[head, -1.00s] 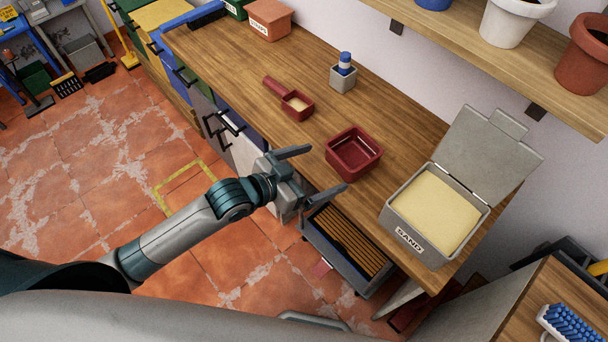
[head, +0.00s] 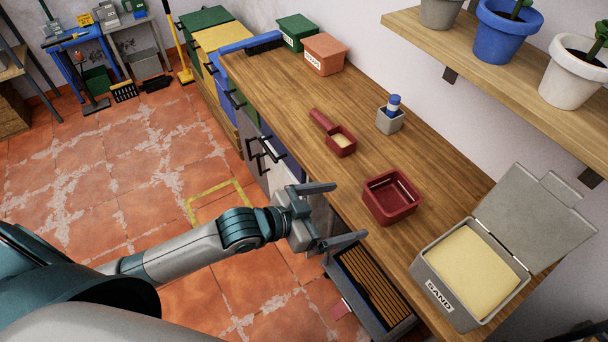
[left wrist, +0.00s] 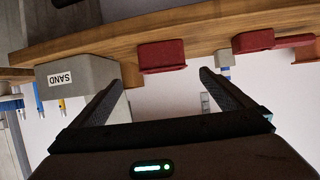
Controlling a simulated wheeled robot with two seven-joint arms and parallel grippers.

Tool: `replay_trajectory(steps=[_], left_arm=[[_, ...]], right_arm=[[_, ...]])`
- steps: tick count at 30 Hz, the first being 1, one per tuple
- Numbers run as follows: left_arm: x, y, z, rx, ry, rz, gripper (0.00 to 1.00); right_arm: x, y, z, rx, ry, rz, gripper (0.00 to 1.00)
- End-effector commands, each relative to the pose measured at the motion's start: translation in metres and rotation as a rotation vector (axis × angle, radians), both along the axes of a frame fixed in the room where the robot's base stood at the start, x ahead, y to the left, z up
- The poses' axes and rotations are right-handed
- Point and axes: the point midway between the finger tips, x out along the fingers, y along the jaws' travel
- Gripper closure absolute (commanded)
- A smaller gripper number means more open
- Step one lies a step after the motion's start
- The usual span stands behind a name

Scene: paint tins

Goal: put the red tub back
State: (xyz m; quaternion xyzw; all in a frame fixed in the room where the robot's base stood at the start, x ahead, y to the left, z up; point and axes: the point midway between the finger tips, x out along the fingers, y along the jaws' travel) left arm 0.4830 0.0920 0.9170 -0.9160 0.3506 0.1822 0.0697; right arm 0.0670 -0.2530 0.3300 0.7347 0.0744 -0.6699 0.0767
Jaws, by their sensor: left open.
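The red tub (head: 390,197) is an empty, open, square dark-red box. It stands upright on the wooden workbench (head: 300,105), between a red scoop and the sand box. My left gripper (head: 350,211) is open and empty, beside the tub on the bench's front side, with its two fingers pointing toward the bench. It does not touch the tub. In the left wrist view the picture is upside down; the tub (left wrist: 162,56) shows ahead, between and beyond the open fingers (left wrist: 161,80). My right gripper does not show.
A sand box (head: 470,272) with its lid raised stands right of the tub. The red scoop (head: 340,141) and a grey holder with a blue-and-white item (head: 390,120) lie behind-left. An open drawer (head: 372,290) juts out below the gripper. A shelf with pots (head: 500,35) overhangs the back.

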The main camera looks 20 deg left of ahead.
Motion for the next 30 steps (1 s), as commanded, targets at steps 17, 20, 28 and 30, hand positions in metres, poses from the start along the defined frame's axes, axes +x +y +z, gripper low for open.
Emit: replay_trajectory(steps=[17, 20, 28, 30], left_arm=[[0.011, 0.01, -0.024, 0.017, 0.021, 0.038, 0.0], [0.022, 0.022, -0.053, 0.036, 0.045, 0.081, 0.0], [0.038, 0.075, -0.177, 0.125, 0.166, 0.241, 0.0], [0.033, 0.094, -0.221, 0.158, 0.213, 0.288, 0.0]], right_arm=[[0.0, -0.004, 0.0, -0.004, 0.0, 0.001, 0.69], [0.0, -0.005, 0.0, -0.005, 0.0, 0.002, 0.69], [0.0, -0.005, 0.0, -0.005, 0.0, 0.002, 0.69], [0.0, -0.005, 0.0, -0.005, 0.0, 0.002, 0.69]])
